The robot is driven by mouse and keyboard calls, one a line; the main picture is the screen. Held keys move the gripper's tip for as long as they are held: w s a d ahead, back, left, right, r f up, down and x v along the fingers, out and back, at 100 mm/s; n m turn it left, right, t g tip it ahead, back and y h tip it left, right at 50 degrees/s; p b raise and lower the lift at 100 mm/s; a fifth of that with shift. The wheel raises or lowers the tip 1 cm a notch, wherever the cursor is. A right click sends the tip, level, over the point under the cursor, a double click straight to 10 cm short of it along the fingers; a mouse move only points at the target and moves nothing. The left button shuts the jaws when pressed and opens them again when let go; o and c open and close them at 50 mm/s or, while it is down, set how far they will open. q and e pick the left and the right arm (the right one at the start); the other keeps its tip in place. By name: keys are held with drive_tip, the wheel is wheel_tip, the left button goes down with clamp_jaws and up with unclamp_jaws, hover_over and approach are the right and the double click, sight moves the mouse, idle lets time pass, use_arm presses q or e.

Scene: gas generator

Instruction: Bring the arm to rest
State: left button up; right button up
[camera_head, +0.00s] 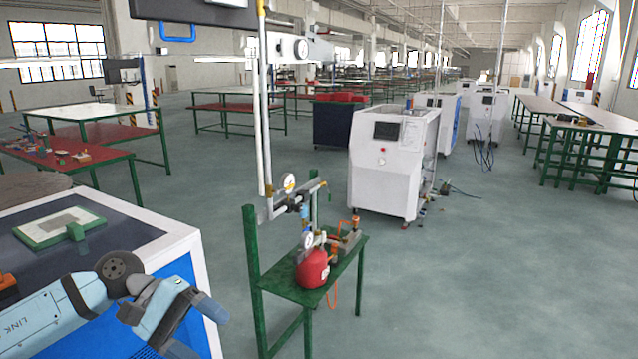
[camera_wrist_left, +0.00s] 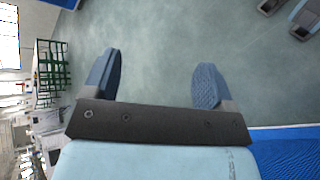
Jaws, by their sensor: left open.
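My left arm (camera_head: 60,309) comes in from the lower left in the head view, its light blue wrist end beside the white-edged blue cabinet. In the left wrist view my left gripper (camera_wrist_left: 160,62) is open. Its two blue-grey fingers stand wide apart with only bare floor between them. It holds nothing.
The cabinet (camera_head: 182,244) stands close to my left arm. A green stand (camera_head: 275,283) with a red tank (camera_head: 313,269), gauges and pipes is right of it. Grey floor (camera_head: 440,285) is clear to the right. A blue surface (camera_wrist_left: 285,140) lies close to the gripper's right.

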use_arm(q)
drive_tip(key=s+d+f+n+t+h+p, duration=0.15)
drive_tip(key=d+n+t+h, duration=0.6)
drive_tip(key=n, duration=1.05)
drive_tip(key=s+a+f+m+t+y, duration=0.2)
drive_tip(key=f+m, duration=0.5)
drive_tip(key=m, duration=0.4)
drive_tip(key=s+a+f+m+t+y+p, duration=0.1)
drive_tip(key=f+m+t+y, duration=0.4)
drive_tip(key=m, duration=0.6)
drive_tip(key=s+a+f+m+t+y, duration=0.2)
drive_tip(key=f+m+y, duration=0.4)
drive_tip(key=f+m, duration=0.3)
drive_tip(key=shift+s+a+f+m+t, duration=0.15)
drive_tip(key=shift+s+a+m+t, duration=0.25)
drive_tip(key=shift+s+m+t, duration=0.5)
drive_tip(key=s+f+n+g+y, duration=0.1)
drive_tip(key=s+f+n, duration=0.1)
drive_tip(key=s+f, duration=0.1)
drive_tip(key=s+a+f+n+g+y, duration=0.1)
drive_tip(key=s+f+n+g, duration=0.1)
drive_tip(key=s+f+n, duration=0.1)
drive_tip(key=s+a+f+n+g+y, duration=0.1)
drive_tip(key=s+f+n, duration=0.2)
drive_tip(key=shift+s+f+g+p, duration=0.1)
drive_tip(key=shift+s+g+p, duration=0.15)
drive_tip(key=shift+s+p, duration=0.15)
drive_tip(key=shift+c, duration=0.2)
